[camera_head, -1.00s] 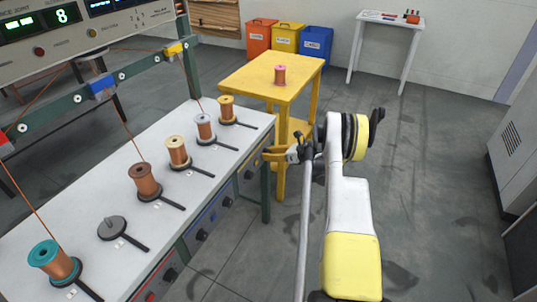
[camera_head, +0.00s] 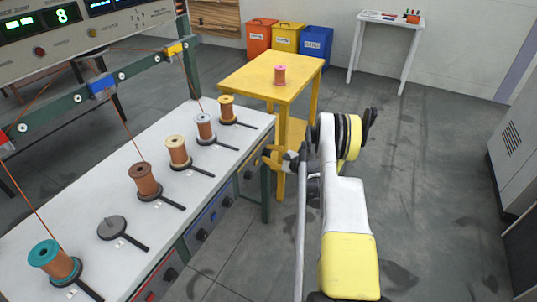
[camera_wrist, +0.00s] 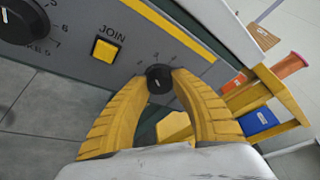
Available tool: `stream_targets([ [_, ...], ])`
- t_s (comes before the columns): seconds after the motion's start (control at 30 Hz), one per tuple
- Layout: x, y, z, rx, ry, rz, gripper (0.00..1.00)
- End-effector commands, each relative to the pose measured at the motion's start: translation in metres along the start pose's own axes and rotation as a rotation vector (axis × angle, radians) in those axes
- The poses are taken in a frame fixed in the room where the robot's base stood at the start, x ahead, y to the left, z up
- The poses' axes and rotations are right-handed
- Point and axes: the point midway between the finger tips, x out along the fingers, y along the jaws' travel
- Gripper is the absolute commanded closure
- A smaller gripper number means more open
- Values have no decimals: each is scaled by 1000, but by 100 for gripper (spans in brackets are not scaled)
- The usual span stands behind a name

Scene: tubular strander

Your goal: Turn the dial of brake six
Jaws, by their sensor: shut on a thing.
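A small round black dial (camera_wrist: 158,78) with a pale pointer mark sits on the grey panel in the wrist view. Small numbers surround its upper side, too blurred to read surely. The two yellow ribbed fingers of my gripper (camera_wrist: 160,82) are closed on it from both sides. In the head view, my gripper (camera_head: 268,154) is at the right end of the bench front, and the dial is hidden there. No brake number is legible beside the dial.
A square yellow button (camera_wrist: 105,49) marked JOIN and a larger black dial (camera_wrist: 24,20) are left of my gripper. Several spools stand on the white bench (camera_head: 75,220). Grey floor is open at right.

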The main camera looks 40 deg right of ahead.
Motion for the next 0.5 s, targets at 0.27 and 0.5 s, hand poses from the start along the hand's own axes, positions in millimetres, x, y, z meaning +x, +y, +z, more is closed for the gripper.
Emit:
stream_targets([
  [0.27,1,1,0,-200,-10,-81,100],
  [0.5,1,0,0,-313,-16,-127,100],
])
